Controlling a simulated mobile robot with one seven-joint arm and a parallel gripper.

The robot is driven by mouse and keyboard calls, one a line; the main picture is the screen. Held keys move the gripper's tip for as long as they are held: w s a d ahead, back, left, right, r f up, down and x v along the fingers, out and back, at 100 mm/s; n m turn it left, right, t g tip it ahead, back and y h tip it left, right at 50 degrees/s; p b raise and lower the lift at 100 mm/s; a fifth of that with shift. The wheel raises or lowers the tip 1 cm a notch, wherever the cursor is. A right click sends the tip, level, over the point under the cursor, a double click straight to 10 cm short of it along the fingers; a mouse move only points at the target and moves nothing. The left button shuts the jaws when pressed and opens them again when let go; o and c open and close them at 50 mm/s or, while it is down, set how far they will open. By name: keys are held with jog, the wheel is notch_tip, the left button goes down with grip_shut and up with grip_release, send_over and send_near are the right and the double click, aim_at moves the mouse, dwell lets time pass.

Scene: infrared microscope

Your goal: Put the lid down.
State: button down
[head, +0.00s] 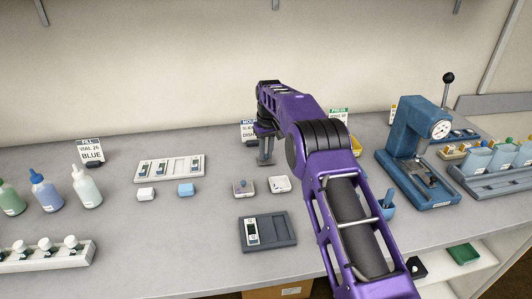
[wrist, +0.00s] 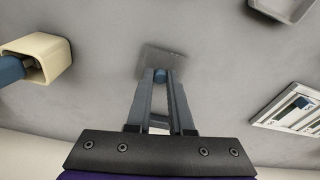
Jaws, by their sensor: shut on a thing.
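My gripper (wrist: 160,82) is shut on a small blue knob at the middle of a thin, grey, see-through square plate, the lid (wrist: 172,62). In the head view my gripper (head: 266,155) points down at the back of the bench, left of my purple arm. The lid is hard to make out there. I cannot tell whether it touches the bench or hangs just above it. Two small square dishes stand in front of the gripper: one with a knob-like thing in it (head: 243,188) and a white one (head: 279,184).
A dark grey tray (head: 284,229) holds a slide. A blue press (head: 420,150) stands right. A cream holder (wrist: 62,52) is near the gripper.

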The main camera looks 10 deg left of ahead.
aim_at(267, 162)
jog(key=shift+f, duration=0.2)
jog(key=c, duration=0.8)
grip_release()
jog(key=shift+r, duration=0.1)
notch_tip(267, 162, up, 12)
jog(key=s, duration=0.1)
jog(key=shift+s+d, duration=0.15)
jog(key=shift+d, duration=0.2)
jog(key=shift+a+r, duration=0.1)
